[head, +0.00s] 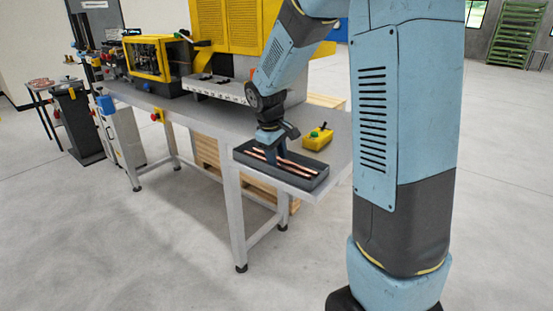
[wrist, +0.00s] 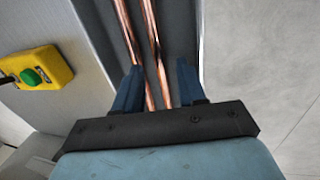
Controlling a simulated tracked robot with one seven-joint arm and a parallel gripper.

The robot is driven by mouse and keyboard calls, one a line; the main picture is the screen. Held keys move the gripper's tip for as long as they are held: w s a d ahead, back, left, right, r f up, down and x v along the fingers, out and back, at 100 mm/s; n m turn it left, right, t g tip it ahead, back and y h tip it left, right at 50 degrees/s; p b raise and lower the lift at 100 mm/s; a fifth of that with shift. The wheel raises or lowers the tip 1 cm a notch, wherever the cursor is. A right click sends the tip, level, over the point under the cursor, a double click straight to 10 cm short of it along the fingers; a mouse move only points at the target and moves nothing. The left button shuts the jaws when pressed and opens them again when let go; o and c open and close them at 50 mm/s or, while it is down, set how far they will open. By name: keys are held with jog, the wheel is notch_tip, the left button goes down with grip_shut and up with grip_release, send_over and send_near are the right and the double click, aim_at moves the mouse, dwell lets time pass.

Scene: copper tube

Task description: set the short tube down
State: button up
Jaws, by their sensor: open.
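Two copper tubes (head: 297,170) lie side by side in a dark grey tray (head: 310,184) at the near end of the bench. In the wrist view the copper tubes (wrist: 152,45) run lengthwise along the tray floor, close together. Which one is the short tube I cannot tell, as their ends are out of view or hidden. My gripper (head: 272,155) is down at the tray. In the wrist view my gripper (wrist: 158,80) is open, with its blue fingers on either side of the tubes and apart from the right one.
A yellow box with a green button (head: 317,138) stands on the bench beside the tray; it also shows in the wrist view (wrist: 36,70). A yellow machine (head: 155,57) stands farther along the bench. The bench edge lies close to the tray, with open floor beyond.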

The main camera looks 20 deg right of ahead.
jog(key=v, duration=1.1)
jog(key=s+d+r+m+t, duration=0.1)
jog(key=s+m, duration=0.1)
jog(key=s, duration=0.6)
jog(key=s+d+r+m+t+y, duration=0.1)
jog(key=s+r+m+t, duration=0.1)
jog(key=s, duration=0.6)
jog(key=s+d+r+m+t+y, duration=0.1)
jog(key=s+m, duration=0.2)
jog(key=s, duration=0.6)
jog(key=shift+d+r, duration=0.25)
jog(key=shift+r, duration=0.05)
jog(key=shift+s, duration=0.1)
